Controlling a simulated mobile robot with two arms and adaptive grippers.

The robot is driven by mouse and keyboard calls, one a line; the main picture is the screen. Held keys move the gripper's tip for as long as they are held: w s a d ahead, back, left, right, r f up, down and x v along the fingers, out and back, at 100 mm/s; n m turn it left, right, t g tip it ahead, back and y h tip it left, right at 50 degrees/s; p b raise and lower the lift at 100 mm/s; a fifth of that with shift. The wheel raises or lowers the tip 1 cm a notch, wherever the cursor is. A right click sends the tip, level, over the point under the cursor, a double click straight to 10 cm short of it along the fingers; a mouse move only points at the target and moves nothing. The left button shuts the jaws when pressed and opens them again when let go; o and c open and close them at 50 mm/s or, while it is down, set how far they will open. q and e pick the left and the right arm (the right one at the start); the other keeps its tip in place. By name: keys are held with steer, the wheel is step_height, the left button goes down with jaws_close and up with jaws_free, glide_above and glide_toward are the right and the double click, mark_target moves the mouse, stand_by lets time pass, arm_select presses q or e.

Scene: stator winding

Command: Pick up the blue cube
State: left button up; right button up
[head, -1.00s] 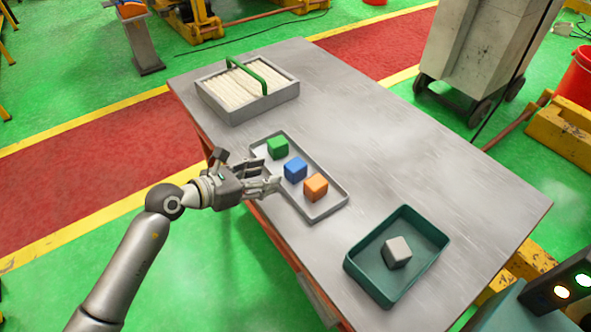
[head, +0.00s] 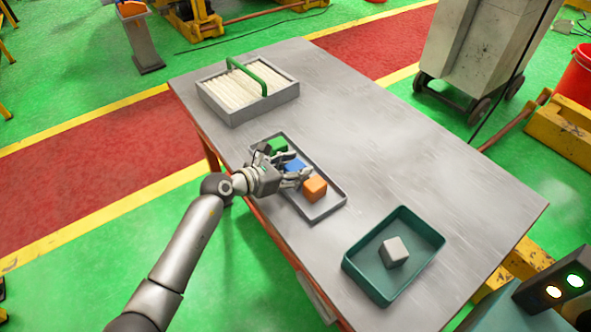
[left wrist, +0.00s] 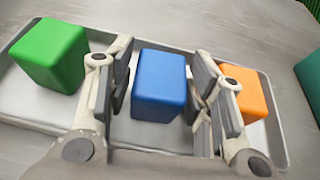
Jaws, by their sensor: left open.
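The blue cube (left wrist: 159,85) stands in the grey tray (left wrist: 35,108) between a green cube (left wrist: 50,54) and an orange cube (left wrist: 247,98). In the left wrist view it sits between the two fingers of my open left gripper (left wrist: 160,92), with gaps on both sides. In the head view the blue cube (head: 295,166) is partly hidden by my left gripper (head: 298,174), which reaches over the tray's near edge. The green cube (head: 277,146) is partly covered by the hand, and the orange cube (head: 314,188) is close beside a finger. My right gripper does not show.
A teal bin (head: 414,275) with a grey cube (head: 394,251) stands at the table's right end. A grey box with a green handle (head: 262,76) stands at the far left. The table (head: 400,150) between is clear beyond the tray.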

arm_select(q)
steer(key=shift+c, duration=0.2)
steer(key=c, duration=0.7)
steer(key=shift+c, duration=0.4)
steer(key=shift+r, duration=0.1)
